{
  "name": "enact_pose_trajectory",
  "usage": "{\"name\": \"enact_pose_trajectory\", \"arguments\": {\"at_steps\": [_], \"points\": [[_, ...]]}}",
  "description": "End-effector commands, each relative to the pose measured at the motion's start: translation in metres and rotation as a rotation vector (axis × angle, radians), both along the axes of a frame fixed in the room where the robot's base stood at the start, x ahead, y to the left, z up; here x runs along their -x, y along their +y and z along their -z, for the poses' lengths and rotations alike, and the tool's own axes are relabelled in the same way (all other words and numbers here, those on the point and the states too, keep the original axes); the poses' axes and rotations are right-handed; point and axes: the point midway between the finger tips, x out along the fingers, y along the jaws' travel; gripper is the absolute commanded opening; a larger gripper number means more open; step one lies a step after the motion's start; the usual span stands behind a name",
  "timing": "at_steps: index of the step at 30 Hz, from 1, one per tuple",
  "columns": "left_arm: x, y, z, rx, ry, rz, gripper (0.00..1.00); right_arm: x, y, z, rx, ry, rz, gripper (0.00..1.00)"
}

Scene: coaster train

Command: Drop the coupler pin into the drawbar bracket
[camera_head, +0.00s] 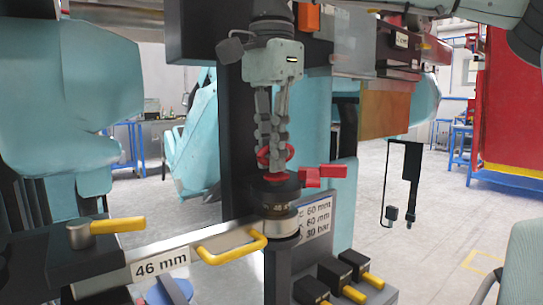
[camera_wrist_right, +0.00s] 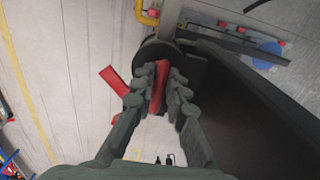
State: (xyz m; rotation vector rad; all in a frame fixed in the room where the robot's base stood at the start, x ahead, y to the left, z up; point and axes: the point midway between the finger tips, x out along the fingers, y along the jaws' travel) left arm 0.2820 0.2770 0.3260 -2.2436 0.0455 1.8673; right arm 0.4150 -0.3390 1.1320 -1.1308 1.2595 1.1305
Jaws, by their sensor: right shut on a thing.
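My right gripper (camera_head: 271,145) comes down from the top in the head view and is shut on the red ring of the coupler pin (camera_head: 290,152). In the right wrist view the fingers (camera_wrist_right: 158,88) close on both sides of the red piece (camera_wrist_right: 161,72). Below the ring sits a round black collar, which I take for the drawbar bracket (camera_head: 282,203), with a metal band under it. The pin's shaft is hidden, so I cannot tell whether it is inside the collar. A red block-like lever (camera_head: 325,172) sticks out to the right above the collar. My left gripper is not in view.
A yellow handle (camera_head: 232,250) and a "46 mm" plate (camera_head: 160,268) lie on the bar at the front left. Yellow levers (camera_head: 372,281) stand at lower right. A black post rises behind the gripper. A dark box with a cable (camera_head: 410,165) hangs at right.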

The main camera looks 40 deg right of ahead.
Motion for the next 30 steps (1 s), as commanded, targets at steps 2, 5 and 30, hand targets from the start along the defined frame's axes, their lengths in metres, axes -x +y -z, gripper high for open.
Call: {"name": "enact_pose_trajectory", "arguments": {"at_steps": [2,5,30], "points": [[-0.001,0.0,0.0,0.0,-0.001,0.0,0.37,0.0,0.0,-0.005,0.0,-0.002,0.0,0.0],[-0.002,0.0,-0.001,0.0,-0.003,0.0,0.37,0.0,0.0,-0.01,-0.002,-0.003,-0.001,0.0],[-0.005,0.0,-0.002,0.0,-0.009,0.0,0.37,0.0,0.001,-0.052,-0.001,-0.003,-0.001,0.0]]}}
